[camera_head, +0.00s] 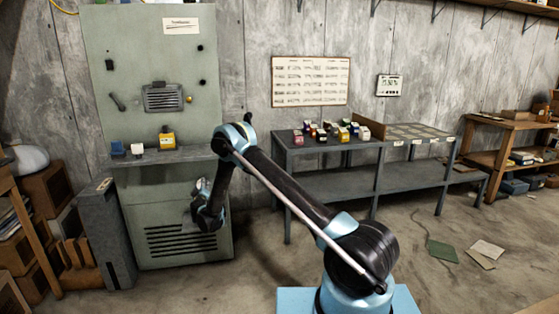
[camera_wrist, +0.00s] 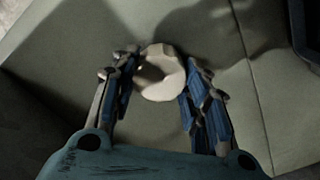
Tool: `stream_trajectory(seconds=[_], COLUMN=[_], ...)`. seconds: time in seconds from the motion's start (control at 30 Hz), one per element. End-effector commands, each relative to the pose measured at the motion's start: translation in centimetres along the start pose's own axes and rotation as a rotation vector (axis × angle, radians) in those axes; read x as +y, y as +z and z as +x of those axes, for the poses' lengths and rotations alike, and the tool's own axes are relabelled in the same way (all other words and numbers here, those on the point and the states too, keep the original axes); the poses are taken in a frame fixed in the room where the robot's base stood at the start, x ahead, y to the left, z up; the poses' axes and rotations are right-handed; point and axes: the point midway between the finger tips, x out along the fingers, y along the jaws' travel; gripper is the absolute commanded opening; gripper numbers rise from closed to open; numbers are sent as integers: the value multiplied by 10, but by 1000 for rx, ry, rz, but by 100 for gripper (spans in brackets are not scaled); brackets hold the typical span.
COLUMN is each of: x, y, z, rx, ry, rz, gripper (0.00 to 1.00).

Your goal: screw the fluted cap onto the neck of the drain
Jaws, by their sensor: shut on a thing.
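In the wrist view my gripper (camera_wrist: 162,74) is shut on a pale, round, fluted cap (camera_wrist: 160,73), with a blue-padded finger on each side of it. Behind the cap are grey-green panels with dark shadows on them. In the head view my gripper (camera_head: 203,205) is low in front of the grey-green cabinet (camera_head: 150,222), to the upper right of its louvred vent. I cannot pick out the drain's neck in either view; the cap and my gripper may cover it. I cannot tell whether the cap touches anything beyond the fingers.
A dark grey upright box (camera_head: 103,233) stands at the cabinet's left. A grey table (camera_head: 300,147) with small coloured items is at the right. Floor between is clear.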

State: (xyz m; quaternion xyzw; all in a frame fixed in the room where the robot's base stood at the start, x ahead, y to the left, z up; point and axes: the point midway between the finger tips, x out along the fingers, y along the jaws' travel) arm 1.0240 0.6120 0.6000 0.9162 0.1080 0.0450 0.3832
Motion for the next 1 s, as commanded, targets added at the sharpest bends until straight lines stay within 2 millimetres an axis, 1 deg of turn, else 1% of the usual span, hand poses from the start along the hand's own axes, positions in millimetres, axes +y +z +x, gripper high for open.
stream_trajectory(seconds=[0.2, 0.33, 0.47, 0.77, 0.87, 1.0], x=[-2, -2, -2, -2, -2, -2], y=[-1, -1, -1, -2, -2, -2], z=[0, 0, 0, 0, 0, 0], rx=[2, 2, 2, 2, 2, 2], ry=[-3, -4, -4, -4, -5, -5], rz=[223, 330, 374, 384, 447, 591], gripper=[17, 17, 17, 17, 17, 17])
